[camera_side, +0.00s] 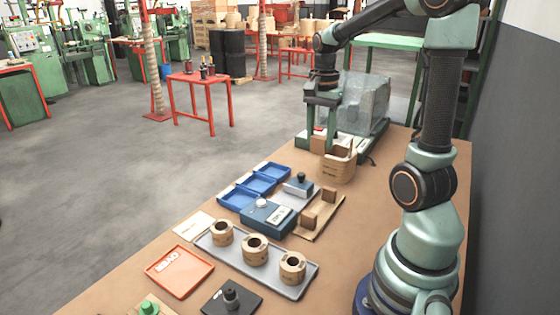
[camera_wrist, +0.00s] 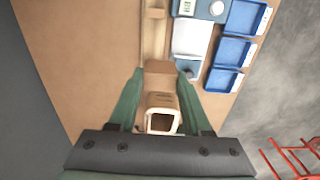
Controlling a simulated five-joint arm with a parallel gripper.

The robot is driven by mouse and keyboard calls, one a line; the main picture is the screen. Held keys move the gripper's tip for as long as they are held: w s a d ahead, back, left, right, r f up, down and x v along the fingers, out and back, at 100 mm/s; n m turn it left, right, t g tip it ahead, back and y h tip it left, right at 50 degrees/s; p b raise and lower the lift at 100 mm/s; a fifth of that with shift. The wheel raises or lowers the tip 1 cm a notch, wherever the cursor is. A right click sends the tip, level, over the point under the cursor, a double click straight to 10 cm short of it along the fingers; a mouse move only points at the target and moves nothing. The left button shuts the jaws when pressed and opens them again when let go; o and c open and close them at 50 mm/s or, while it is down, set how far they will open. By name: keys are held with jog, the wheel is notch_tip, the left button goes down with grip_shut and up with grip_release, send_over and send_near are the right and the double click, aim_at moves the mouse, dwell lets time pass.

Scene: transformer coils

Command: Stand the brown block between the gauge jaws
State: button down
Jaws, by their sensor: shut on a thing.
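My gripper (camera_side: 321,135) is at the far end of the bench, pointing down, its two green fingers closed on a plain brown block (camera_side: 317,145). In the wrist view the block (camera_wrist: 158,74) shows between the fingertips. A tan open-topped holder (camera_side: 338,167) with dark printing stands right by it; whether they touch I cannot tell. Its pale-rimmed opening (camera_wrist: 161,122) shows in the wrist view. The gauge (camera_side: 322,222), a long tan base with two darker brown upright jaws, lies nearer the side camera, apart from my gripper. Its base (camera_wrist: 153,32) shows partly in the wrist view.
Blue trays (camera_side: 262,183) and a blue instrument box (camera_side: 266,217) lie left of the gauge. A grey tray (camera_side: 218,259) holds three coils. An orange tray (camera_side: 180,271) is nearer. A translucent grey-green case (camera_side: 362,105) stands behind my gripper. Bare bench lies right of the gauge.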

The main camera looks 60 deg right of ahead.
jog(key=shift+w+a+f, duration=0.25)
jog(key=shift+w+f, duration=1.1)
jog(key=shift+f, duration=1.05)
jog(key=shift+w+a+f, duration=0.3)
jog(key=shift+w+f, duration=1.05)
jog(key=shift+f, duration=1.05)
jog(key=shift+w+a+f, duration=0.25)
jog(key=shift+w+f, duration=1.1)
jog(key=shift+f, duration=1.05)
jog(key=shift+f, duration=0.1)
jog(key=shift+f, duration=1.55)
grip_release()
notch_tip(320, 180, up, 8)
